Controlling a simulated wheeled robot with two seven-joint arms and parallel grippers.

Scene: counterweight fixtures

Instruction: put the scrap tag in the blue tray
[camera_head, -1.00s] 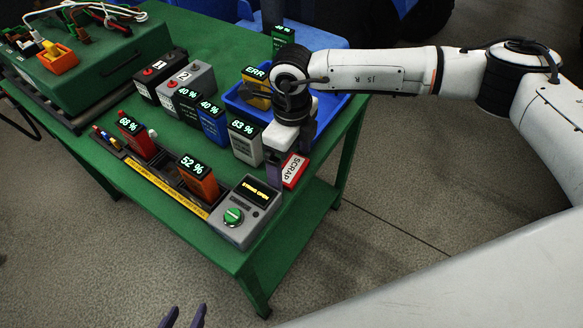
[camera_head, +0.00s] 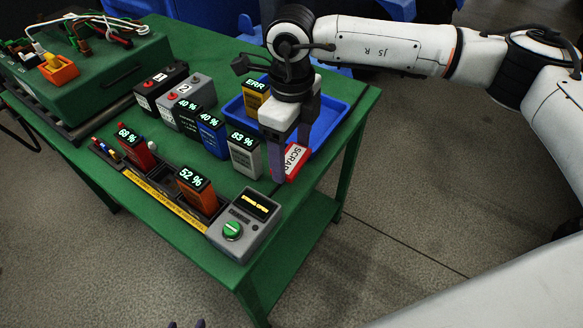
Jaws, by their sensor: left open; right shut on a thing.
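The scrap tag (camera_head: 295,161) is a red and white tag reading SCRAP. My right gripper (camera_head: 287,163) is shut on it, with its purple fingers pointing down near the table's right edge. The blue tray (camera_head: 346,101) lies on the table behind the gripper, partly hidden by the gripper and wrist. A yellow block with an ERR display (camera_head: 256,95) stands at the tray's left side. My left gripper (camera_head: 187,324) barely shows at the bottom edge, only its purple fingertips, and it is empty as far as I see.
Battery-like blocks with percent displays, such as the 83 % block (camera_head: 244,153), stand left of the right gripper. A grey box with a green knob (camera_head: 243,226) sits at the front corner. A green case with cables (camera_head: 86,68) is at the back left.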

